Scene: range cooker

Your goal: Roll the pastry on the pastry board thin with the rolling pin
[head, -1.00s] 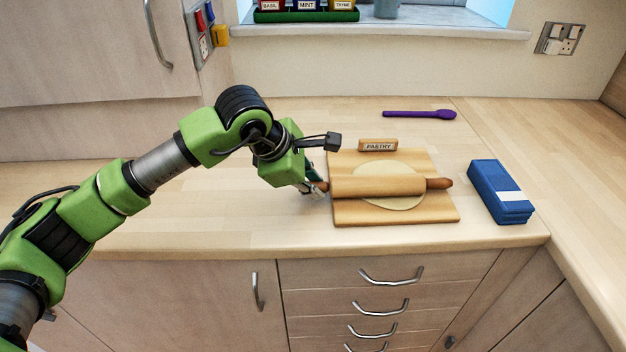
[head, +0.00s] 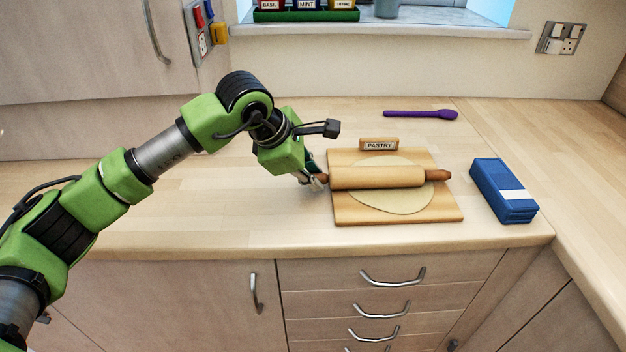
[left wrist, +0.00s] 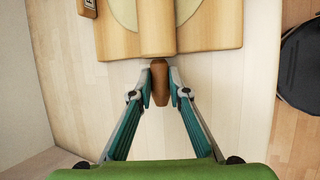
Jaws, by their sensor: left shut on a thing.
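The wooden rolling pin (head: 377,177) lies across the pale pastry (head: 395,203) on the wooden pastry board (head: 350,214). The pastry is a flat, roughly round sheet that shows both behind and in front of the pin. My left gripper (head: 320,181) is shut on the pin's left handle; the left wrist view shows the handle (left wrist: 159,84) between its two fingertips. The pin's right handle (head: 438,175) is free. The part of the pastry under the pin is hidden. My right gripper is not in view.
A "PASTRY" label block (head: 379,144) stands behind the board. A purple spoon (head: 420,114) lies farther back. A blue box-like stack (head: 503,190) lies right of the board.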

